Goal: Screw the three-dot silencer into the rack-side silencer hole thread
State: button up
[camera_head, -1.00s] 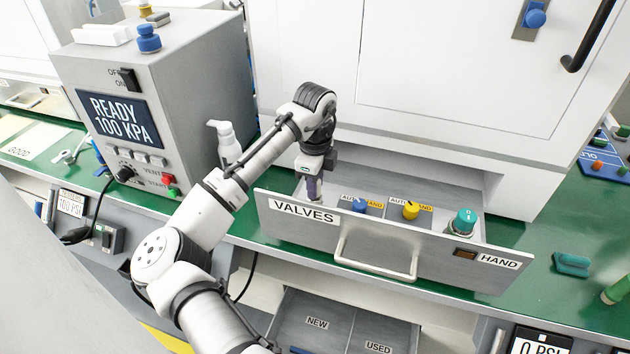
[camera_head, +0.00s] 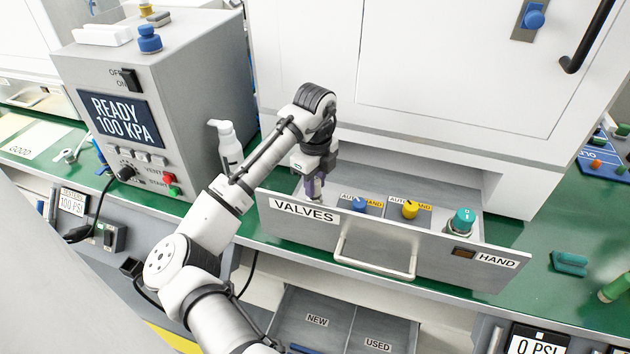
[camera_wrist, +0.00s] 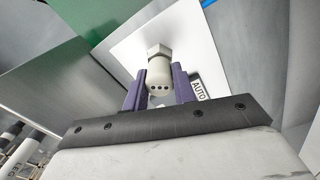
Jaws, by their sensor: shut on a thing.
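The three-dot silencer (camera_wrist: 158,70) is a pale off-white cylinder with a hexagonal collar at its far end and three dark dots on its near end. My gripper (camera_wrist: 159,88) is shut on it, a purple finger on each side. In the head view my gripper (camera_head: 314,187) points down into the left end of the open VALVES drawer (camera_head: 400,252). The silencer cannot be made out there. The rack-side hole thread cannot be seen in either view, so I cannot tell whether the silencer touches it.
A blue knob (camera_head: 359,204), a yellow knob (camera_head: 410,209) and a teal knob (camera_head: 463,220) stand to the right in the drawer. A white bottle (camera_head: 229,148) stands left of the drawer, near my arm. The white cabinet (camera_head: 420,75) rises behind.

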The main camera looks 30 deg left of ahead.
jog(key=shift+m, duration=0.8)
jog(key=shift+m, duration=0.9)
jog(key=shift+m, duration=0.8)
jog(key=o, duration=0.7)
jog(key=shift+o, duration=0.2)
